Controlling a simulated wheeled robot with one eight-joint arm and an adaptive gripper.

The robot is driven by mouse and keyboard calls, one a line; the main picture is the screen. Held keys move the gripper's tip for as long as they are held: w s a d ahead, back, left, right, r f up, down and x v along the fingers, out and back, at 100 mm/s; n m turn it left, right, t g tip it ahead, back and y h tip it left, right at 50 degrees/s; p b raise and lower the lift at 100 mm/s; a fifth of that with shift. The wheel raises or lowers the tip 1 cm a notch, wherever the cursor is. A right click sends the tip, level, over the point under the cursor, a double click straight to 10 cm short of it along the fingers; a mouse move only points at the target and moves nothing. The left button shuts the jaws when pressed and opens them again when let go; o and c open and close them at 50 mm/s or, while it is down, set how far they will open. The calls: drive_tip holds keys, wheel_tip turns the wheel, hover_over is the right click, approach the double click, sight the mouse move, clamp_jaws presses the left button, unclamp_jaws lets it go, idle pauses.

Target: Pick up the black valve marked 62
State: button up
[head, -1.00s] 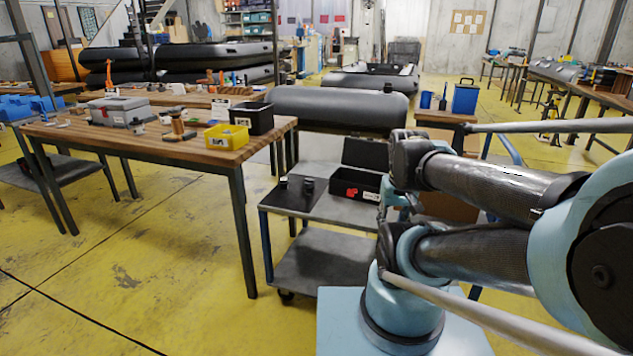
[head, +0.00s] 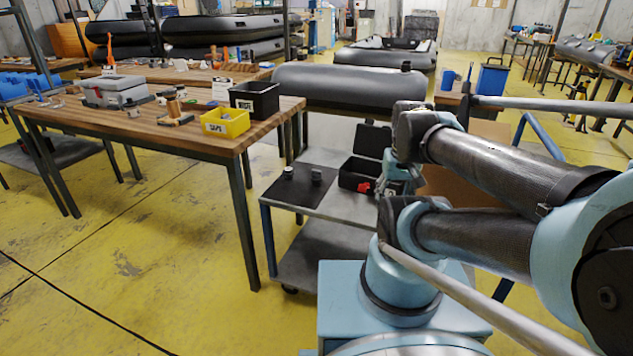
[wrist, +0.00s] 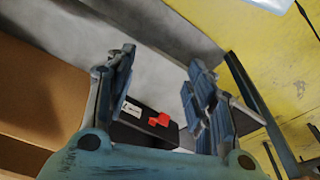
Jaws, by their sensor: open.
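Two small dark cylinders, seemingly valves, stand on the black mat (head: 300,195) on top of the grey cart: a left one with a paler top (head: 288,173) and a right one (head: 317,177). No number is legible on either, so I cannot tell which is marked 62. My gripper (wrist: 160,75) is open and empty in the wrist view, its two blue-grey fingers apart. A black open box with a red item (wrist: 150,118) shows beyond and between the fingers. In the head view the gripper is largely hidden by my arm. Neither cylinder is identifiable in the wrist view.
The open black box (head: 352,178) stands on the cart, right of the cylinders, with its lid raised. A wooden table (head: 190,140) on the left holds a yellow bin (head: 225,122) and a black bin (head: 254,98). A cardboard box (wrist: 35,90) lies left in the wrist view.

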drive_tip(key=shift+a+r, duration=0.15)
drive_tip(key=shift+r, duration=0.2)
drive_tip(key=w+a+r+m+y, duration=0.1)
drive_tip(key=w+a+r+m, duration=0.3)
drive_tip(key=w, duration=0.3)
drive_tip(key=m+g+y, duration=0.3)
drive_tip(key=m+g, duration=0.1)
drive_tip(key=m, duration=0.6)
hover_over(317, 173)
drive_tip(key=w+d, duration=0.3)
drive_tip(key=d, duration=0.3)
drive_tip(key=x, duration=1.2)
drive_tip(key=shift+d+f, duration=0.1)
drive_tip(key=shift+d, duration=0.05)
drive_tip(key=shift+w+a+x, duration=0.1)
drive_tip(key=shift+w+x, duration=0.05)
drive_tip(key=shift+x, duration=1.15)
drive_tip(key=shift+w+a+x, duration=0.15)
drive_tip(key=shift+x, duration=1.1)
drive_tip(key=shift+c, duration=0.5)
drive_tip(key=c, duration=1)
